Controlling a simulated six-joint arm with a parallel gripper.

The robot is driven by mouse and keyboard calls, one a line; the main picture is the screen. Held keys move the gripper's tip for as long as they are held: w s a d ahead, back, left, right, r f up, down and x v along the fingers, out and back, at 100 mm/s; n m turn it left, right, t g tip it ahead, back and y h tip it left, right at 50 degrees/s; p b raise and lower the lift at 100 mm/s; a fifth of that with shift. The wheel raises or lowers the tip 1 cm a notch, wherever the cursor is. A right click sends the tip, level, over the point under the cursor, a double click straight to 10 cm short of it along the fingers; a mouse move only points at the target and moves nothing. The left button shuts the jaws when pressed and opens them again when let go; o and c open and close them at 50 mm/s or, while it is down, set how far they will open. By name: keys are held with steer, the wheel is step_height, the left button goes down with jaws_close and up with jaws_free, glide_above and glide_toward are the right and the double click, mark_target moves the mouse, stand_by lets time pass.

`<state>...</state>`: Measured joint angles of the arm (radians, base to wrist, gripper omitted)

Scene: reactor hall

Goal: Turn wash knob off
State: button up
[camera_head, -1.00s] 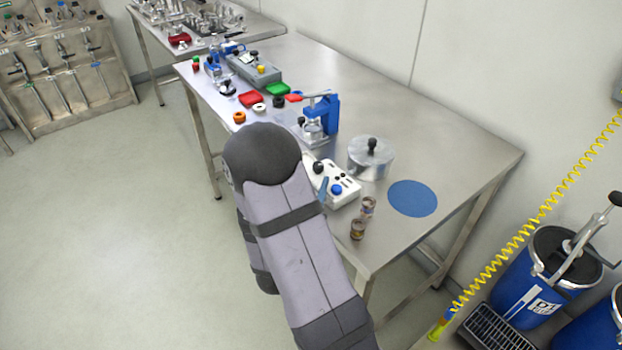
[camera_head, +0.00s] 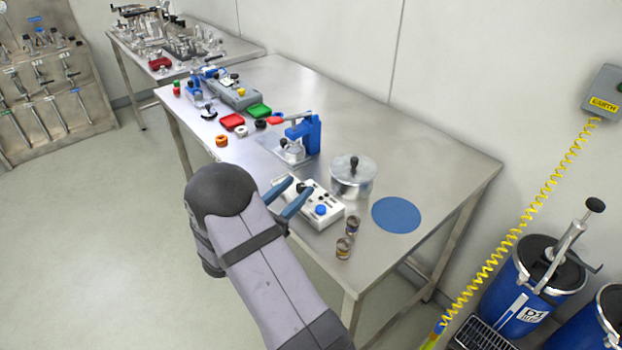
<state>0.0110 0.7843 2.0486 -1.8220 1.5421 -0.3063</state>
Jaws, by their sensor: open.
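A white control box (camera_head: 330,209) lies on the steel table near its front edge. It carries a black knob (camera_head: 304,188), a blue knob (camera_head: 321,210) and several small dark controls. Labels are too small to read, so I cannot tell which one is the wash knob. My gripper (camera_head: 300,186) has two blue fingers, open and empty, over the left part of the box. The black knob shows between or just beyond the fingertips; contact cannot be told. My arm hides part of the box's near left side.
A lidded metal pot (camera_head: 353,180) stands behind the box, with a blue round mat (camera_head: 397,214) to its right. Two small jars (camera_head: 348,237) stand at the front edge. A blue press (camera_head: 304,136) stands farther back. Blue drums (camera_head: 530,290) stand on the right.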

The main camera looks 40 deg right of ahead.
steer(key=shift+w+a+f+m+g, duration=0.25)
steer(key=shift+f+m+g, duration=0.3)
steer(key=shift+g, duration=0.35)
steer(key=shift+d+r, duration=0.1)
steer(key=shift+w+d+p, duration=0.25)
steer(key=shift+d+p, duration=0.35)
steer(key=shift+d, duration=1.2)
steer(key=shift+w+d+p, duration=0.2)
steer(key=shift+d+p, duration=0.4)
steer(key=shift+d, duration=1.2)
jaws_close()
